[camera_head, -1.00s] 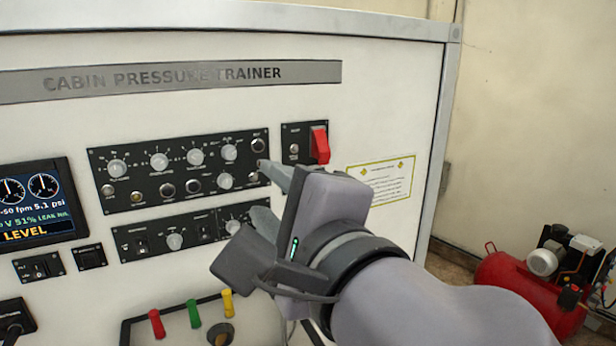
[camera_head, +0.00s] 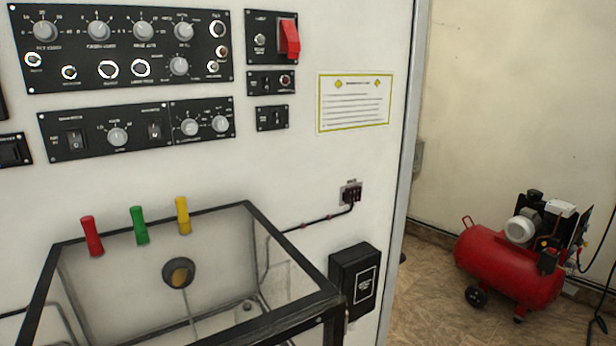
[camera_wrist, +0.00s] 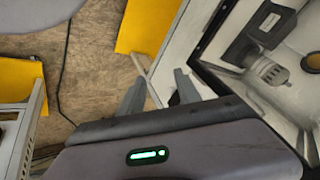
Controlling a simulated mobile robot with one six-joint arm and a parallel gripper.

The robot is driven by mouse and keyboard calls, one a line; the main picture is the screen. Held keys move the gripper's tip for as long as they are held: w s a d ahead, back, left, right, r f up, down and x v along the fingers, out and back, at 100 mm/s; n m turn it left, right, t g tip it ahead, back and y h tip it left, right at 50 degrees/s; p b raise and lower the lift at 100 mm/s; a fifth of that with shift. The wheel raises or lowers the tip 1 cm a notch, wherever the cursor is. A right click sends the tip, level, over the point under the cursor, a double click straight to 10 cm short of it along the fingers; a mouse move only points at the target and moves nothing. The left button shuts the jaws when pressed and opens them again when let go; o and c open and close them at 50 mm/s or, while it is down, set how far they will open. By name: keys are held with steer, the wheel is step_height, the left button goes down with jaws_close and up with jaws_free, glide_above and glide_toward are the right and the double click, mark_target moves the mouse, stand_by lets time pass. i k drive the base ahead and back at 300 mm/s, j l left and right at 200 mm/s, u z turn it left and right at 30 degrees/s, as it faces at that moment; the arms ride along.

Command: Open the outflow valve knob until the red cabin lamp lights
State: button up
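The trainer panel carries several grey knobs. The lower black panel has a knob on its left part (camera_head: 117,137) and two knobs at its right end (camera_head: 190,127), (camera_head: 220,124). Labels are too small to tell which knob is the outflow valve. A small reddish round fitting (camera_head: 286,81) sits under the red switch guard; I cannot tell whether it is the cabin lamp or lit. My gripper (camera_wrist: 160,80) shows only in the wrist view, its fingers apart and empty, away from the knobs.
A black-framed clear box (camera_head: 290,318) juts from the panel, below red (camera_head: 92,236), green (camera_head: 139,225) and yellow (camera_head: 183,215) handles. A black box (camera_head: 353,282) is at its right. A red compressor (camera_head: 512,268) stands on the floor. Yellow surfaces (camera_wrist: 148,25) border the wrist view.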

mark_target(178, 67)
steer(key=u, duration=1.25)
